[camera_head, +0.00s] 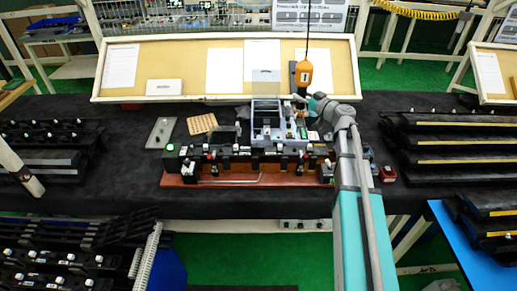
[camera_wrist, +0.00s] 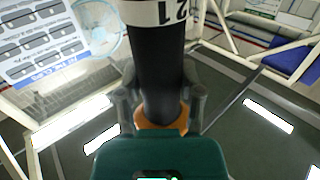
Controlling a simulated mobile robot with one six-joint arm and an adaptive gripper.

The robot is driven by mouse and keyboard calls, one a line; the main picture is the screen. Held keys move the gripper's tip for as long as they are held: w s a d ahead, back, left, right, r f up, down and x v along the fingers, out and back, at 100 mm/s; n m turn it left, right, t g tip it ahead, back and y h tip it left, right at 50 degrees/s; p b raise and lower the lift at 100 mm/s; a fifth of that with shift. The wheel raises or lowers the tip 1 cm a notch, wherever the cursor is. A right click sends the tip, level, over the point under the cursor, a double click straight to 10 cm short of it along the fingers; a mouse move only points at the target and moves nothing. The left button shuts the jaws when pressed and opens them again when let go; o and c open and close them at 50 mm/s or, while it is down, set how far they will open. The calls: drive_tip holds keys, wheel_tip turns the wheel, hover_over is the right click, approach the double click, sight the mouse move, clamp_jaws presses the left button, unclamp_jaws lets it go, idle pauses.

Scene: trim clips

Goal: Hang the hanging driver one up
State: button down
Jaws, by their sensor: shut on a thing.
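The hanging driver (camera_head: 305,75) shows in the head view as an orange body with a white label, upright at the end of a dark cord above the bench. In the wrist view the driver (camera_wrist: 158,65) is a black cylinder with a white numbered band and an orange ring. My gripper (camera_head: 304,98) is at the lower end of the driver in the head view. In the wrist view my gripper (camera_wrist: 160,103) has its fingers on both sides of the black cylinder, shut on it. The driver's tip is hard to make out.
A grey fixture (camera_head: 264,108) with small parts and a brown-based rack (camera_head: 230,181) stand beneath and left of my gripper. A framed board (camera_head: 190,65) with papers stands behind. Black racks line both sides. Bare black mat (camera_head: 110,160) shows at left.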

sight(304, 78)
drive_tip(key=shift+r+p, duration=3.15)
drive_tip(key=shift+r, duration=0.3)
drive_tip(key=w+d+r+p, duration=0.1)
drive_tip(key=w+d+p, duration=0.1)
drive_tip(key=w, duration=0.4)
drive_tip(key=shift+w+d+r, duration=0.25)
drive_tip(key=shift+d+r, duration=0.15)
drive_tip(key=shift+d, duration=0.05)
drive_tip(key=shift+c, duration=0.8)
unclamp_jaws()
drive_tip(key=shift+o, duration=0.8)
